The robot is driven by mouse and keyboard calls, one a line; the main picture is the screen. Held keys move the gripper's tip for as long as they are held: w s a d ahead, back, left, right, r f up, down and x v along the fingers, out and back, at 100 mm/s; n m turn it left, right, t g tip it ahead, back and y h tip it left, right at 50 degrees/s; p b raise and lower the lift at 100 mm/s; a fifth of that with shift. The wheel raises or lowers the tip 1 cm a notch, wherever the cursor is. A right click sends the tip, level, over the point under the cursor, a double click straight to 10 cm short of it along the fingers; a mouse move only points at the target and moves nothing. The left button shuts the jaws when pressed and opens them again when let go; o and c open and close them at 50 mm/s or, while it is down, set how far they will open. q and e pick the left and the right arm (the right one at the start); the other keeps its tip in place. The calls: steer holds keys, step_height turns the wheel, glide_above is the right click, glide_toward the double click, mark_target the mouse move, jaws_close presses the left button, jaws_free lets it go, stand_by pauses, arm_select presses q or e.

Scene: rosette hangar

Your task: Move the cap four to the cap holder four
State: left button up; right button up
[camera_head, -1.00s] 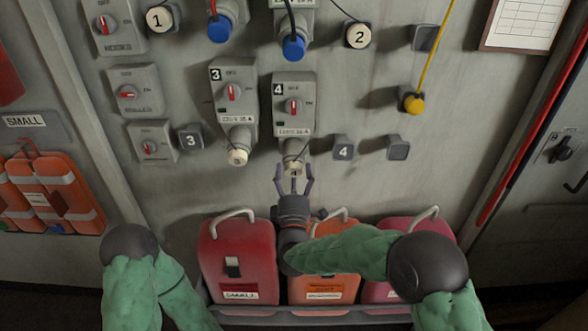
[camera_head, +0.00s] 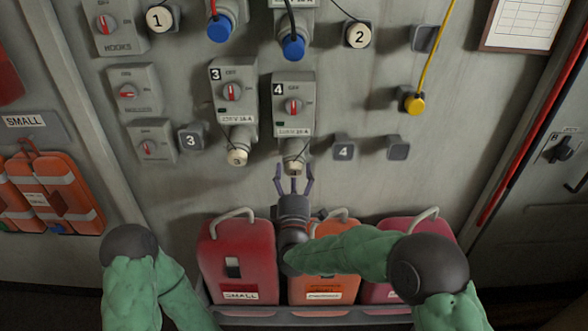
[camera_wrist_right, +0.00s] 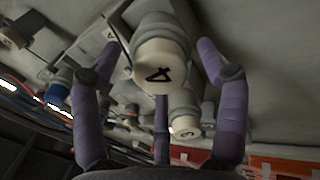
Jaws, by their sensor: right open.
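Cap four, cream with a black 4 in the right wrist view (camera_wrist_right: 158,74), sits on the socket under the grey switch box marked 4 (camera_head: 293,118). In the head view the cap (camera_head: 293,168) shows just above my gripper's fingertips. My right gripper (camera_head: 294,178) is open, its fingers pointing up at the cap. In the right wrist view its purple fingers (camera_wrist_right: 160,90) stand spread around the cap, with gaps at the sides; contact cannot be told. Cap holder four (camera_head: 343,148), a dark grey block marked 4, is empty, right of the cap. My left gripper is out of view.
Cap three (camera_head: 237,157) hangs on the neighbouring socket, left of cap four. Holder three (camera_head: 191,138) is empty. A blank holder (camera_head: 397,148) is right of holder four. Red and orange cases (camera_head: 238,262) stand below my right gripper. The wall between sockets and holders is clear.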

stand_by(0.3)
jaws_close()
steer(key=shift+s+f, duration=0.1)
steer(key=shift+b+v, duration=0.55)
steer(key=shift+v, duration=2.3)
